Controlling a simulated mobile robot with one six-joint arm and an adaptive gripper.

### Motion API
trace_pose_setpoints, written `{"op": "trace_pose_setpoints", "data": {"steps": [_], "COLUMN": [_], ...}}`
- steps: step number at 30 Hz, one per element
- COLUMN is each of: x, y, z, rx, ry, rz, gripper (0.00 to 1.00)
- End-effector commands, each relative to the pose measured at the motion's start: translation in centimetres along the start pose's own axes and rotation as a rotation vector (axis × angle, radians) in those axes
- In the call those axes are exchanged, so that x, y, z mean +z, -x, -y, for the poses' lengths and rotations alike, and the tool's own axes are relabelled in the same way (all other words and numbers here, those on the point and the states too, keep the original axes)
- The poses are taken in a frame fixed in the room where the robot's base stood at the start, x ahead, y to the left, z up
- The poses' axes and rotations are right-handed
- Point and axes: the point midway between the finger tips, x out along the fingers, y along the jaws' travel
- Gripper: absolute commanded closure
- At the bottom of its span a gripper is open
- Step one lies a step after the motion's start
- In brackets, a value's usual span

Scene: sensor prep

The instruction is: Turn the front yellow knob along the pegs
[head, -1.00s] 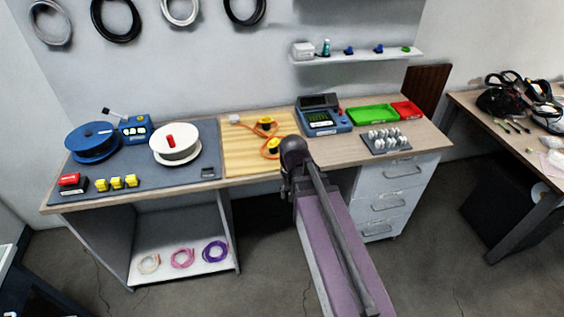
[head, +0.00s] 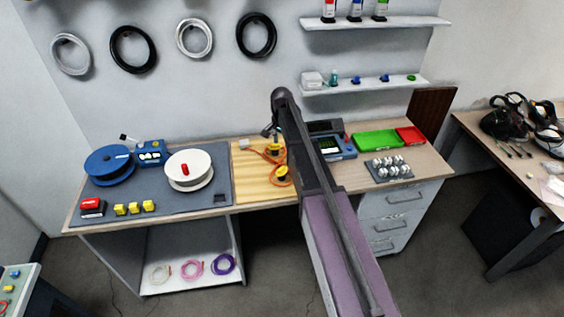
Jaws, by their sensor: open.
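Two yellow-and-black knobs stand on a light wooden board (head: 246,184) in the middle of the bench. The front yellow knob (head: 282,175) is close to the board's front edge, with an orange cable running by it. The back yellow knob (head: 276,148) stands behind it, partly beside my arm. The pegs and the knob's exact angle are too small to make out. My gripper (head: 267,131) hangs from the raised end of my arm, above the back part of the board in the picture. It is small, appears empty and is apart from the front knob.
My arm hides part of the board's right side and of the blue tester (head: 340,146). Left are a white spool (head: 190,160), a blue spool (head: 108,160) and yellow blocks (head: 134,208). Right are green (head: 377,141) and red trays (head: 411,135). A shelf (head: 365,87) hangs above.

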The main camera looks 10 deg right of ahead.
Motion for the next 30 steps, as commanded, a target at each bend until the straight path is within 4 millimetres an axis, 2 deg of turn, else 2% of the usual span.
{"op": "trace_pose_setpoints", "data": {"steps": [17,30], "x": [0.0,-0.1], "y": [-0.5,-3.4], "z": [0.0,0.0], "rx": [0.000,0.000], "ry": [-0.002,-0.001], "rz": [0.000,0.000], "gripper": [0.43,0.43]}}
